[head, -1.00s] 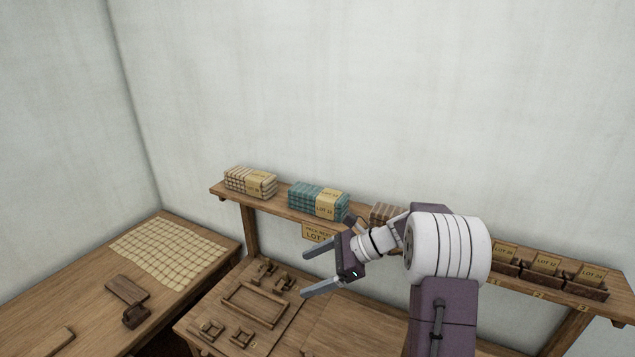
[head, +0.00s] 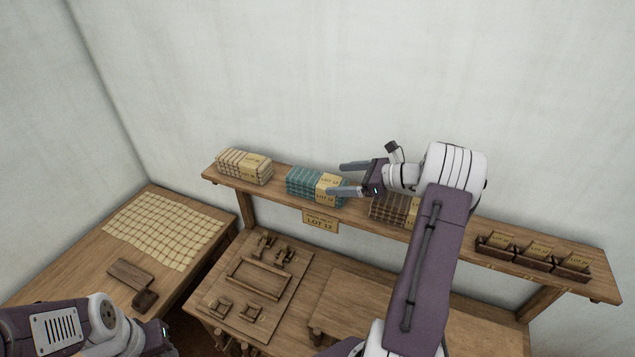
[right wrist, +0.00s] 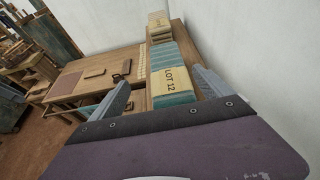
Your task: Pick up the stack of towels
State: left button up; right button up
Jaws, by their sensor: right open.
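A teal stack of towels (head: 305,183) with a cream band reading LOT 12 sits on the raised wooden shelf. My right gripper (head: 337,179) is open and empty at the right end of this stack, its fingers pointing left along the shelf. In the right wrist view the teal stack (right wrist: 173,92) lies ahead, between the lines of the two spread fingers (right wrist: 161,77). I cannot tell whether they touch it. My left gripper (head: 158,338) is at the bottom left, its fingers not visible.
A cream checked stack (head: 243,167) stands left of the teal one. A brown checked stack (head: 388,208) stands to its right, partly behind my right arm. Small labelled boxes (head: 533,255) stand farther right. A LOT 12 sign (head: 320,221) hangs from the shelf (head: 450,240).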

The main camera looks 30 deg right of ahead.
aim_at(319, 179)
jog(key=shift+w+a, duration=0.15)
jog(key=shift+a, duration=0.15)
jog(key=w+a+f+p, duration=0.1)
jog(key=w, duration=0.1)
jog(key=w+f+p, duration=0.1)
jog(key=w, duration=0.1)
jog(key=w+a+f+p, duration=0.1)
jog(key=w, duration=0.1)
jog(key=shift+w+a+p, duration=0.3)
jog(key=shift+p, duration=0.05)
jog(key=shift+a+f, duration=0.15)
jog(key=shift+a, duration=0.05)
jog(key=shift+s+r, duration=0.2)
jog(key=shift+s, duration=0.5)
jog(key=c, duration=0.3)
jog(key=shift+w+f, duration=0.2)
jog(key=shift+w, duration=0.15)
jog(key=c, duration=1.3)
pick_arm(q)
jog(key=r, duration=0.1)
jog(key=w+r, duration=0.1)
jog(key=r, duration=0.2)
jog(key=shift+w, duration=0.35)
